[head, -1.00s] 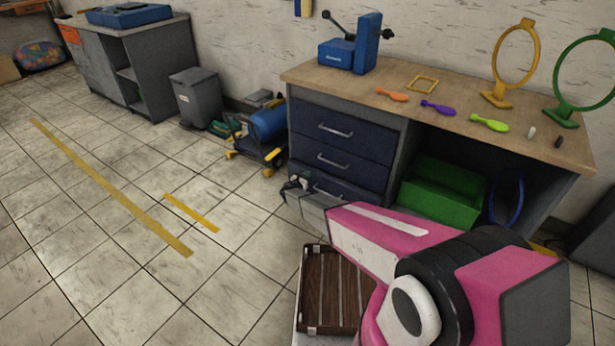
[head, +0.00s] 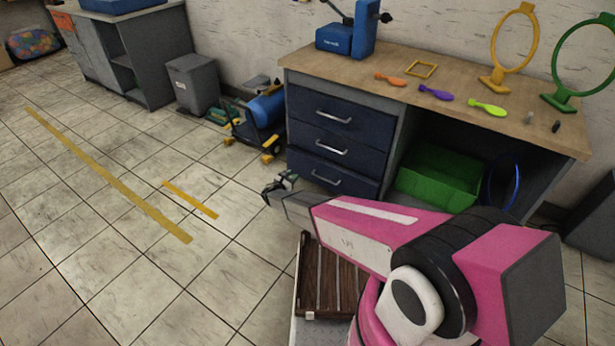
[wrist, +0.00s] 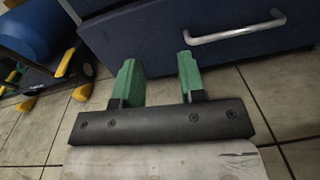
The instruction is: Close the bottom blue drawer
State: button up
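The bottom blue drawer (head: 352,188) is the lowest of three dark blue drawers under the wooden worktop. Its front looks about in line with the drawers above; I cannot tell whether a small gap remains.
A blue cylinder machine with yellow feet (head: 262,122) stands left of the drawers. A green bin (head: 438,180) sits in the desk's open bay. A brown slatted case (head: 333,280) is below my arm. The tiled floor to the left is open.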

aim_at(323, 179)
jog(key=s+d+f+m+g+h, duration=0.1)
jog(key=d+f+m+g+h, duration=0.2)
jog(key=m, duration=0.7)
jog(key=s+d+f+m+g+h, duration=0.1)
jog(key=d+m+g, duration=0.3)
jog(key=m, duration=0.6)
jog(key=shift+t, duration=0.7)
jog(key=x, duration=1.1)
jog(key=shift+d+f, duration=0.1)
jog(key=shift+d, duration=0.25)
